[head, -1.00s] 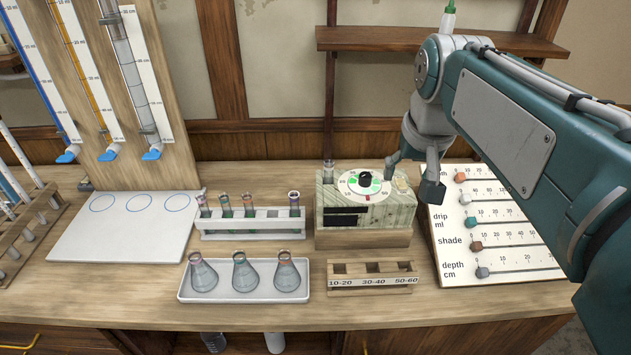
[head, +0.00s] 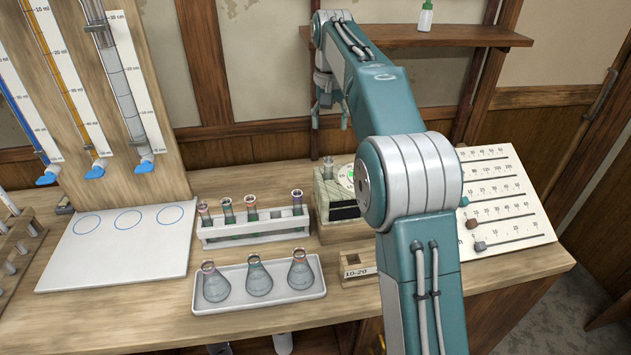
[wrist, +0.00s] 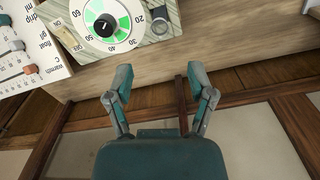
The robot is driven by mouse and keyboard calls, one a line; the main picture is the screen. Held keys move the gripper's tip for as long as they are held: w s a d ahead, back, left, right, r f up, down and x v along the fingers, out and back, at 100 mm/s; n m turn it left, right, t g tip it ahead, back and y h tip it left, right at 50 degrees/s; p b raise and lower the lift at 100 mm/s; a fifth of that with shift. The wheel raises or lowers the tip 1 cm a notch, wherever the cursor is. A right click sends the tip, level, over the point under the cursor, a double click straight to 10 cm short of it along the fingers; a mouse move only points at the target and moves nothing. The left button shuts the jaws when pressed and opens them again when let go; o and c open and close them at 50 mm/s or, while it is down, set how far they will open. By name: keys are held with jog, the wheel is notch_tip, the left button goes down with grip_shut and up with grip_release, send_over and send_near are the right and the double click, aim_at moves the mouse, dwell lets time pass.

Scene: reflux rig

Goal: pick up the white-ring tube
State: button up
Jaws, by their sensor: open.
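A clear tube (head: 328,167) stands in the dial box (head: 343,211) on the bench; its rim looks pale, but I cannot tell its ring colour for certain. In the wrist view the tube's round mouth (wrist: 160,25) shows beside the dial of the box (wrist: 105,25). Several other tubes (head: 251,208) stand in the white rack (head: 255,229); their rims look coloured. My gripper (head: 330,117) is open and empty, pointing down, above and apart from the dial box tube. In the wrist view my gripper's fingers (wrist: 160,80) are spread, with nothing between them.
A white tray (head: 262,305) with 3 flasks stands in front of the rack. A small wooden holder (head: 357,271) is partly hidden by my arm. A slider board (head: 505,200) is at the right, a shelf (head: 420,35) behind. A board with blue circles (head: 115,255) is at the left.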

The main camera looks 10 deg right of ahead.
aim_at(329, 158)
jog(key=shift+w+a+f, duration=0.15)
jog(key=shift+a+f, duration=0.05)
jog(key=shift+f, duration=0.35)
jog(key=f, duration=0.2)
jog(key=d+f, duration=0.1)
jog(key=shift+d+f, duration=0.2)
jog(key=shift+f, duration=0.2)
jog(key=f, duration=0.2)
jog(key=a+f, duration=0.1)
jog(key=f, duration=0.2)
jog(key=shift+a+f, duration=0.15)
jog(key=shift+f, duration=0.4)
jog(key=shift+d, duration=0.35)
jog(key=c, duration=0.8)
jog(key=shift+a, duration=0.1)
grip_shut()
jog(key=shift+a, duration=0.15)
